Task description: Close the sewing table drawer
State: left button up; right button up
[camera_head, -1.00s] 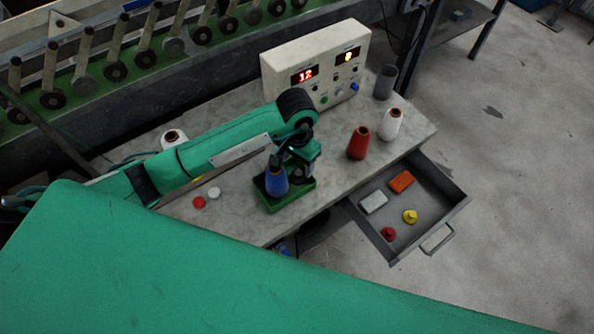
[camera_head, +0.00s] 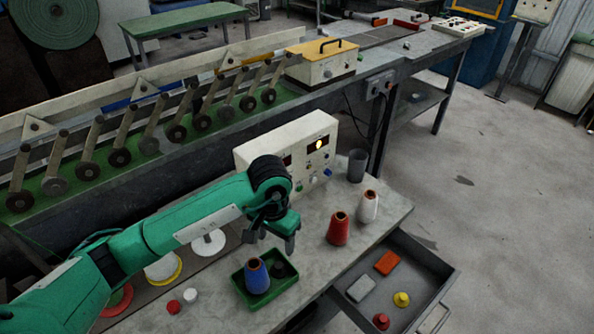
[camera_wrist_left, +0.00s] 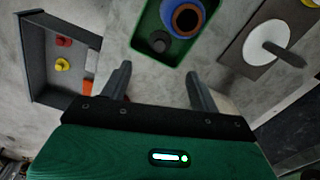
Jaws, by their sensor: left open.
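The sewing table (camera_head: 385,212) has a grey top. Its drawer (camera_head: 437,270) is pulled out at the right end, with a metal handle (camera_head: 437,318) on its front. Inside lie an orange block, a pale block, a yellow piece and a red piece. The drawer also shows at the left of the left wrist view (camera_wrist_left: 40,62). My left gripper (camera_head: 272,236) is above the table, over the green tray, apart from the drawer. In the wrist view its two fingers (camera_wrist_left: 157,85) are spread with nothing between them. My right gripper is not in view.
A green tray (camera_head: 240,283) holds a blue cone (camera_head: 257,277). A red cone (camera_head: 338,230), a white cone (camera_head: 368,207) and a grey cup (camera_head: 357,166) stand near the drawer side. A control box (camera_head: 290,150) stands at the back. Floor right of the drawer is clear.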

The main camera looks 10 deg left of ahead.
aim_at(421, 273)
jog(key=k+l, duration=0.2)
jog(key=k, duration=0.3)
jog(key=k+l, duration=0.2)
jog(key=k, duration=0.25)
jog(key=k+l, duration=0.2)
jog(key=k, duration=0.3)
